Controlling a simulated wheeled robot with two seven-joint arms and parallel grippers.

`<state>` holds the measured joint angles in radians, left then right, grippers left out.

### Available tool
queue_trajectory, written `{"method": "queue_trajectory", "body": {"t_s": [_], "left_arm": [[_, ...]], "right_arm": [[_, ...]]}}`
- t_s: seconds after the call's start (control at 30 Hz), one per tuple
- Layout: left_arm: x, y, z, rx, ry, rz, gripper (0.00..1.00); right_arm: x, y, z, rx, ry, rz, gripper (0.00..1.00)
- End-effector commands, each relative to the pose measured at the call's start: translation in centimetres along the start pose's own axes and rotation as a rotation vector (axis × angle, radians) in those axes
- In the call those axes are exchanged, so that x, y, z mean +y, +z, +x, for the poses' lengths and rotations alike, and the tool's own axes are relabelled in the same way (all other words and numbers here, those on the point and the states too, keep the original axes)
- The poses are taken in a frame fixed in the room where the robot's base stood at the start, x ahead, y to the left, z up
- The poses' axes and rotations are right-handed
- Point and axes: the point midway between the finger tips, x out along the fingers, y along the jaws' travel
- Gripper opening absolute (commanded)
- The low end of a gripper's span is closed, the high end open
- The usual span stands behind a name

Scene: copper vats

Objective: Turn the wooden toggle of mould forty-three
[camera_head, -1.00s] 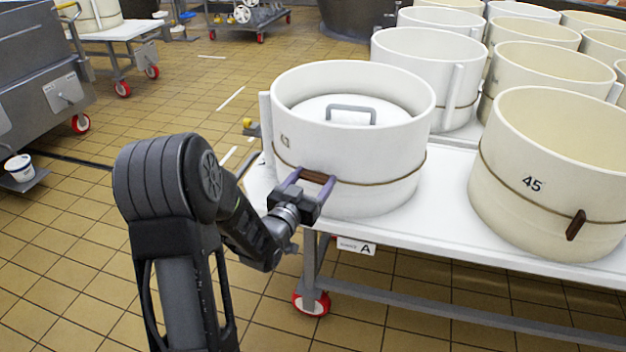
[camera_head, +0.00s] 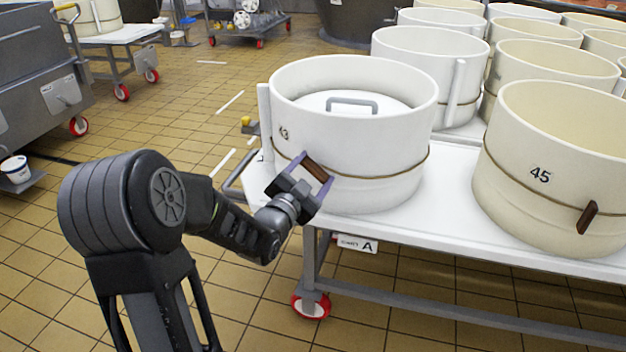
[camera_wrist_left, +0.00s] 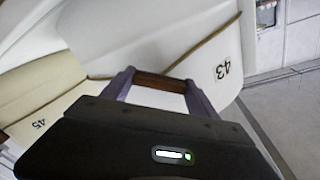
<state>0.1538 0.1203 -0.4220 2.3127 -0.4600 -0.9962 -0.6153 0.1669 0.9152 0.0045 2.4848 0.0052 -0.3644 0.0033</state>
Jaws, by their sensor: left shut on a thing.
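The white mould forty-three (camera_head: 352,130) stands at the left end of the white table, with a cord around it and a handled lid inside. Its number also shows in the left wrist view (camera_wrist_left: 222,70). The brown wooden toggle (camera_head: 316,167) sits at the cord on its front wall and is tilted, its right end lower. My left gripper (camera_head: 316,172) is shut on the toggle, one finger at each end; the toggle also shows between the fingers in the left wrist view (camera_wrist_left: 160,82). My right gripper is not in view.
Mould 45 (camera_head: 540,205) stands to the right on the same table (camera_head: 440,225), its own toggle (camera_head: 587,217) hanging at the cord. Several more moulds stand behind. A grey trolley (camera_head: 45,85) is at the far left. Tiled floor is open between.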

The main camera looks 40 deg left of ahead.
Motion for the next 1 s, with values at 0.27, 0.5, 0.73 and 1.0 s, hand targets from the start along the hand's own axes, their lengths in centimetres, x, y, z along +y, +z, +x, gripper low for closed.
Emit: {"method": "queue_trajectory", "body": {"t_s": [0.27,0.5,0.73,1.0], "left_arm": [[0.3,0.3,0.0,-0.001,0.0,0.261,0.28],[0.3,0.3,0.0,0.0,0.0,0.49,0.28],[0.3,0.3,0.0,-0.001,0.0,0.7,0.28],[0.2,0.3,0.0,-0.001,0.001,0.884,0.28]], "right_arm": [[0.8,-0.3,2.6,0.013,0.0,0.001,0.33],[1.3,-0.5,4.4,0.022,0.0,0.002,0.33],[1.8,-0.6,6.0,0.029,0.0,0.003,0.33],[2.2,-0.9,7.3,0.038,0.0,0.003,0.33]]}}
